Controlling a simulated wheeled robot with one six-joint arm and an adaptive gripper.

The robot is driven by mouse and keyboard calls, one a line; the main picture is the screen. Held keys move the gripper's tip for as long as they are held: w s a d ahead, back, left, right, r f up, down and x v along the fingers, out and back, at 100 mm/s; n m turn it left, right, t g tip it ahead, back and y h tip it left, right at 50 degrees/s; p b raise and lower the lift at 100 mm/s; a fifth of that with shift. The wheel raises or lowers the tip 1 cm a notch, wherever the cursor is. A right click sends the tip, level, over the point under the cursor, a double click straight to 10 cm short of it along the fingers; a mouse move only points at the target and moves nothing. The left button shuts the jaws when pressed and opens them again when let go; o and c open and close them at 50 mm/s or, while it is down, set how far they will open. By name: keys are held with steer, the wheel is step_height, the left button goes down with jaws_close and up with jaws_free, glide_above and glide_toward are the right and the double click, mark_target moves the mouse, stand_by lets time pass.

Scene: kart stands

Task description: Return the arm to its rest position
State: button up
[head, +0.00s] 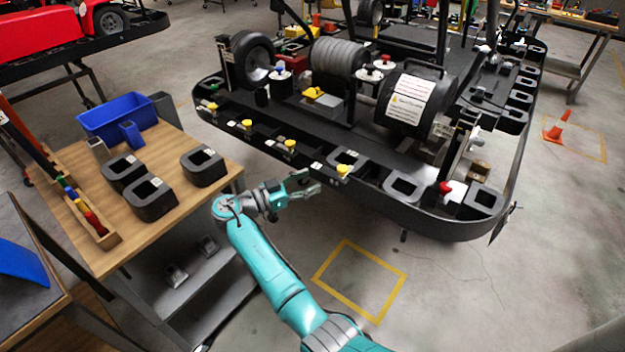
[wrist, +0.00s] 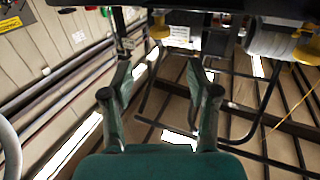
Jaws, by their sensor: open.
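My teal arm reaches up from the bottom of the head view. My gripper (head: 312,184) is at its end, between the wooden-topped table and the black kart platform (head: 455,226). In the head view it points right, close to the platform's near edge; I cannot tell if it touches. In the wrist view my gripper (wrist: 158,75) has its two fingers apart with nothing between them. Beyond the fingers are dark bars and a pale panelled surface. A dark edge crosses the top of the wrist view.
The wooden-topped table (head: 215,139) on the left holds a blue bin (head: 117,117), several black blocks and a tool rack. The platform carries a tire (head: 252,58) and machine parts. A yellow floor square (head: 360,281) right of my arm is empty. An orange cone (head: 557,125) stands far right.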

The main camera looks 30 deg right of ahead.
stand_by(0.4)
